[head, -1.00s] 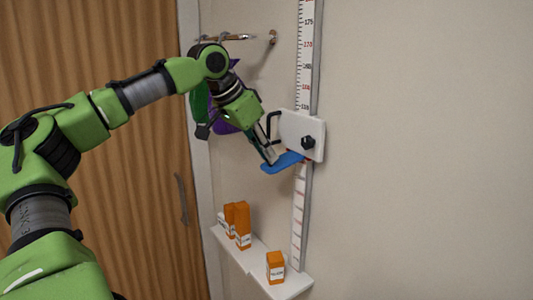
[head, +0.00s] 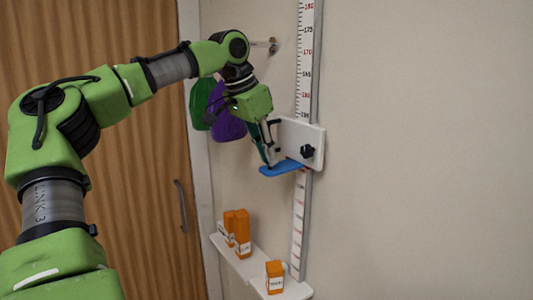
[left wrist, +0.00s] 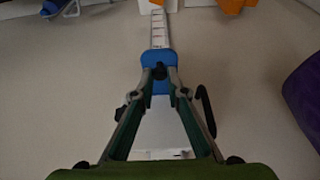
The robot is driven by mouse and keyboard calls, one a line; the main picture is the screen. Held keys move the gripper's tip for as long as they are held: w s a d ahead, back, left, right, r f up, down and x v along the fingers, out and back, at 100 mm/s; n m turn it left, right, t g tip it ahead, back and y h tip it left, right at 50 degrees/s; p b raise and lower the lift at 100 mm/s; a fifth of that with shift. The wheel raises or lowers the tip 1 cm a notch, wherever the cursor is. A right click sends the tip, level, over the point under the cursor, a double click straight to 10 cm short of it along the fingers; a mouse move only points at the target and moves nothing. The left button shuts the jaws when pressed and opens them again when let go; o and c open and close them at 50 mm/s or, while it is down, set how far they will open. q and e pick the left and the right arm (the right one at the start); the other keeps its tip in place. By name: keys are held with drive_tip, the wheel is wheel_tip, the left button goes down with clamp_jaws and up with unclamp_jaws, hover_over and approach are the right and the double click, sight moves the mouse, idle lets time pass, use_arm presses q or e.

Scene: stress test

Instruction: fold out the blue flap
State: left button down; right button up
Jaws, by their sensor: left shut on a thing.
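The blue flap (head: 281,168) sticks out to the left from the lower edge of a white slider plate (head: 313,135) on a wall-mounted measuring scale (head: 308,60). The plate has a black knob and a black handle. My left gripper (head: 268,165) comes down from above and is shut on the outer part of the flap. In the left wrist view the flap (left wrist: 158,58) lies at the fingertips, which partly cover it. The exact contact is small and partly hidden. My right gripper is in neither view.
A white shelf (head: 243,266) below carries several orange boxes (head: 241,232). Green (head: 200,106) and purple (head: 227,125) bags hang behind my gripper near a wall rail (head: 263,44). A wooden door (head: 150,200) is left; the wall right of the scale is bare.

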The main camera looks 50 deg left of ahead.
use_arm(q)
drive_tip(key=shift+s+f, duration=0.1)
drive_tip(key=shift+f, duration=0.1)
drive_tip(key=c, duration=2)
unclamp_jaws()
drive_tip(key=shift+c, duration=0.2)
drive_tip(key=shift+o, duration=0.3)
drive_tip(key=shift+w, duration=0.25)
drive_tip(key=shift+r, duration=0.1)
drive_tip(key=v, duration=1.1)
drive_tip(key=shift+r, duration=0.4)
drive_tip(key=shift+s, duration=0.1)
